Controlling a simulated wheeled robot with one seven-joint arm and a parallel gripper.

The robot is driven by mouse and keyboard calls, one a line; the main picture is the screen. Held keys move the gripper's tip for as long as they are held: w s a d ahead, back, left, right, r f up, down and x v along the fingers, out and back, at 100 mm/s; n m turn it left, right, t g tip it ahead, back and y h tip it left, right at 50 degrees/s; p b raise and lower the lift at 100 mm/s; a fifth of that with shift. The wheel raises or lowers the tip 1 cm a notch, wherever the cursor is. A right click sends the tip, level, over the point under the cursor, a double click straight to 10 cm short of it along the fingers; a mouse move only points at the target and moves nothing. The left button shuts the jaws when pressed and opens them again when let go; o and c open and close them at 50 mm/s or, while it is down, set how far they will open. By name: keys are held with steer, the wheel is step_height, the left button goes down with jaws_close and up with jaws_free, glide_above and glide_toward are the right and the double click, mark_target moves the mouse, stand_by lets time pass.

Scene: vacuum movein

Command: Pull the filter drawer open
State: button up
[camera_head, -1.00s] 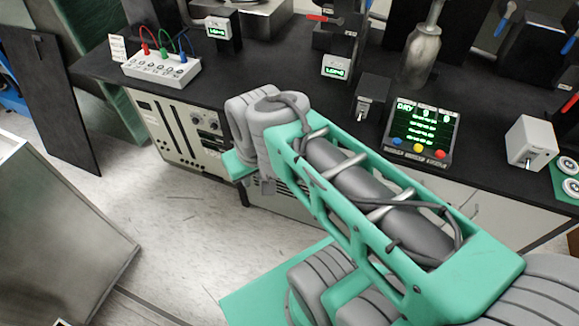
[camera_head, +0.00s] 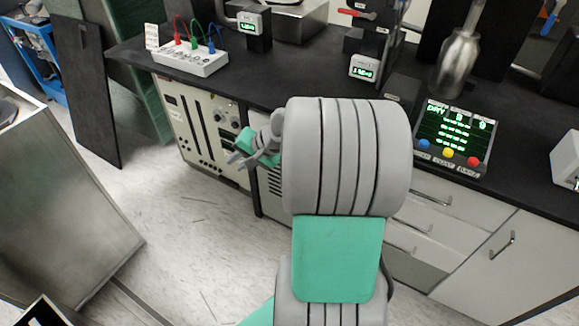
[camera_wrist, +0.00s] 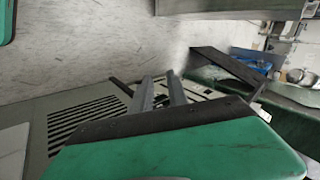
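No front in view is clearly marked as the filter drawer. Under the bench stand a beige panelled unit (camera_head: 205,125) with slots and knobs, and a slatted vent front (camera_head: 273,183) to its right, partly hidden by my arm. The slats also show in the wrist view (camera_wrist: 85,122). My gripper (camera_head: 238,158) is in front of the beige unit's right side, fingers towards the left. In the wrist view its two grey fingers (camera_wrist: 159,80) stand apart with nothing seen between them. Contact with the unit cannot be told.
White drawers (camera_head: 420,222) with bar handles, shut, are right of my arm. The black bench top (camera_head: 270,85) carries a white box with coloured leads (camera_head: 190,58) and a display (camera_head: 455,137). A metal cabinet (camera_head: 65,200) stands left. The floor (camera_head: 190,230) between is clear.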

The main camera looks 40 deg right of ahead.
steer(key=s+d+f+m+t+h+b, duration=0.2)
steer(key=d+f+m+t+b, duration=0.4)
steer(key=d, duration=0.5)
steer(key=s+d+f+m+t+h+b, duration=0.1)
steer(key=s+d+f+m+t, duration=0.15)
steer(key=d+m, duration=0.65)
steer(key=shift+n+g, duration=0.25)
steer(key=shift+n, duration=0.55)
steer(key=w, duration=0.2)
steer(key=w+d+f+b, duration=0.1)
steer(key=w, duration=0.2)
steer(key=w+d+f, duration=0.1)
steer(key=w, duration=0.1)
steer(key=shift+w+f, duration=0.15)
steer(key=shift+d, duration=0.1)
jaws_close()
